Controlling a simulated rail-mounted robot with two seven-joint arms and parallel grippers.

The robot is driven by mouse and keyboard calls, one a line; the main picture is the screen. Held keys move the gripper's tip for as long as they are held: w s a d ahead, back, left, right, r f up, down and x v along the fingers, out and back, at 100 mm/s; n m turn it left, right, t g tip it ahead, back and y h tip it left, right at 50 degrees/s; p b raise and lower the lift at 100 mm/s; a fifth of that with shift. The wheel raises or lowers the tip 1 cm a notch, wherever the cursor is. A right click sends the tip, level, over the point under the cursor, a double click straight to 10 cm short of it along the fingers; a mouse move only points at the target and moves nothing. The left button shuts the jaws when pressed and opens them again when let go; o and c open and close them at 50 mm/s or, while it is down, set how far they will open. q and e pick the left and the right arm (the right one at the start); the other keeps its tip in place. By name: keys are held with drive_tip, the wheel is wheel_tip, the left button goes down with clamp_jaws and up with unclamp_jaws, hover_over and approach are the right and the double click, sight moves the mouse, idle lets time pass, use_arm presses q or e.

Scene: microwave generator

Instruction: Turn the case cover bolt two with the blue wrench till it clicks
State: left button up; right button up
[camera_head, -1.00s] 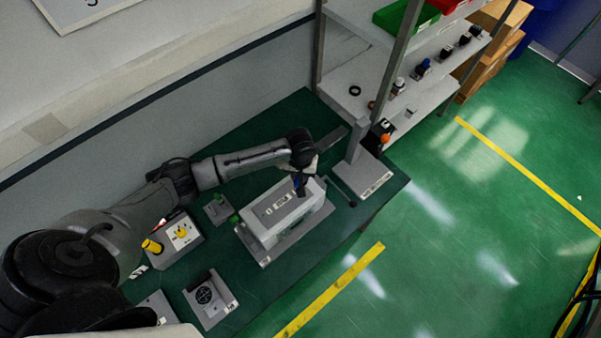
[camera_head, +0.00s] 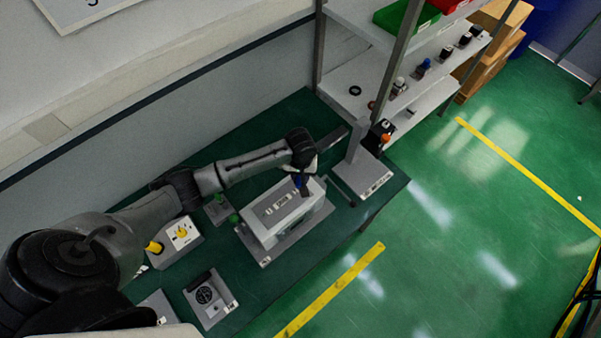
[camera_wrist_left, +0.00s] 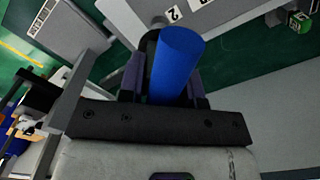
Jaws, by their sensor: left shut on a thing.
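My left gripper (camera_wrist_left: 163,88) is shut on the blue wrench (camera_wrist_left: 176,62), which fills the middle of the left wrist view. In the head view the blue wrench (camera_head: 298,183) shows as a small blue piece under the left gripper (camera_head: 302,172), over the far right end of the grey case (camera_head: 282,212). My right gripper is not in view.
A grey stand (camera_head: 362,172) is close right of the gripper. A box with a yellow knob (camera_head: 181,234) and a box with a round black grille (camera_head: 207,297) are on the green table (camera_head: 240,165). A shelf (camera_head: 345,92) with small items stands behind.

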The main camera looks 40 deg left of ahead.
use_arm(q)
drive_tip(key=shift+m, duration=0.6)
drive_tip(key=m, duration=0.3)
drive_tip(key=shift+m, duration=0.8)
drive_tip(key=shift+m, duration=2.3)
